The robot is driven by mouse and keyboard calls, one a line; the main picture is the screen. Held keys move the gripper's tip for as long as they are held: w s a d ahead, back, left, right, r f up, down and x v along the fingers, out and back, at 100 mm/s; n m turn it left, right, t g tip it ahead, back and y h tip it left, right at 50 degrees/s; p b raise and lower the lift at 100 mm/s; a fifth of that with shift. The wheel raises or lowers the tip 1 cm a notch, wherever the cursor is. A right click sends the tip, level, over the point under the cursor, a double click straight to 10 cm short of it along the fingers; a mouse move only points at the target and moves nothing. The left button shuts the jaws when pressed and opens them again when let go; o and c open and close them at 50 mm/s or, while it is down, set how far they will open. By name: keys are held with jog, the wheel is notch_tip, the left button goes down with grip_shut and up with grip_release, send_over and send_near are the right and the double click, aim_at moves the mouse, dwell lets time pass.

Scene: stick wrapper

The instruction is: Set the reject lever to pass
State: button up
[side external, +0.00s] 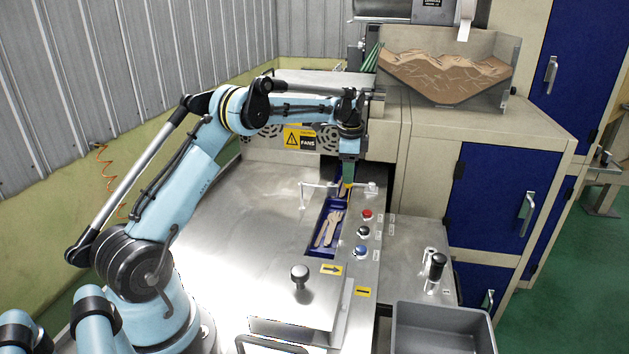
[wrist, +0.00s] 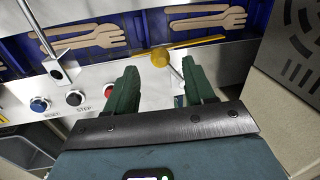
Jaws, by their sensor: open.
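The reject lever has a yellow ball knob (wrist: 160,57) on a thin metal rod, seen in the wrist view. Its rod slants from the knob down right toward a pale mount on the metal panel. My gripper (wrist: 161,68) is open, with its green fingers apart on either side of the lever as seen by the wrist camera. I cannot tell whether a finger touches it. In the side view my gripper (side external: 347,180) points down over the far end of the blue channel and hides part of the lever. Any pass marking is unreadable.
Wooden forks (wrist: 85,42) lie in the blue channel (side external: 318,238). A red button (side external: 367,215), a black button (side external: 363,232) and a blue button (side external: 361,251) line its right side. A thin rod on a post (side external: 302,196) stands left. A grey bin (side external: 440,325) is at front right.

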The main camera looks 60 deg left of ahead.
aim_at(360, 184)
jog(key=shift+w+a+f, duration=0.1)
jog(key=shift+a+f, duration=0.05)
jog(key=shift+f, duration=0.85)
jog(key=shift+w+a+f, duration=0.1)
jog(key=shift+f, duration=0.9)
grip_shut()
